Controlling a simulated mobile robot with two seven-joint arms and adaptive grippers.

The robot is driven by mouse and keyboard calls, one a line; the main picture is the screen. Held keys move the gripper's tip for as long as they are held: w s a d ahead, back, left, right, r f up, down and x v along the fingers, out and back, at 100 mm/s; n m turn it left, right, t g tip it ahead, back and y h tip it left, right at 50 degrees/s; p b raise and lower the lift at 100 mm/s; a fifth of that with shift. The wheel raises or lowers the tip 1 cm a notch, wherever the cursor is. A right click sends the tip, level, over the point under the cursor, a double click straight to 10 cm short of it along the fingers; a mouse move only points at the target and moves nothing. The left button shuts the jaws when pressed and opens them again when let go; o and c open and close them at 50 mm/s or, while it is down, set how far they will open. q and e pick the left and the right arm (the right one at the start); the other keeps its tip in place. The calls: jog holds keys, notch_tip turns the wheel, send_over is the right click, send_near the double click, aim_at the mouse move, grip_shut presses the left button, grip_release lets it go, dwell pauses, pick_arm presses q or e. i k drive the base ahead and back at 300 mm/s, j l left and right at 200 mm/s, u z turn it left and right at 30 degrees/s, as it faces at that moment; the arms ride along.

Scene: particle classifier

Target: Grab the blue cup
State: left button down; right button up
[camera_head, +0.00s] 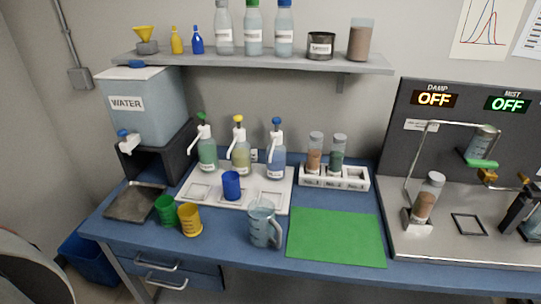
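The blue cup (232,186) stands upright on the white tray (264,201), in front of the yellow-topped pump bottle. It looks empty, though its inside is hard to make out. A green cup (166,210) and a yellow cup (190,220) stand on the blue table to its left and front. Neither of my grippers shows in the head view, and nothing is touching the blue cup.
Pump bottles (207,150) stand behind the cup. A clear pitcher (262,224) stands front right of it, beside a green mat (336,236). A vial rack (335,179) stands at right. The water tank (147,104) is at left, above a grey metal tray (134,202).

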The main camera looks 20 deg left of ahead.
aim_at(231, 180)
jog(key=k+j+u, duration=0.1)
jog(key=u, duration=0.3)
jog(key=k+j+u, duration=0.1)
jog(key=j+u, duration=0.3)
jog(key=l, duration=0.1)
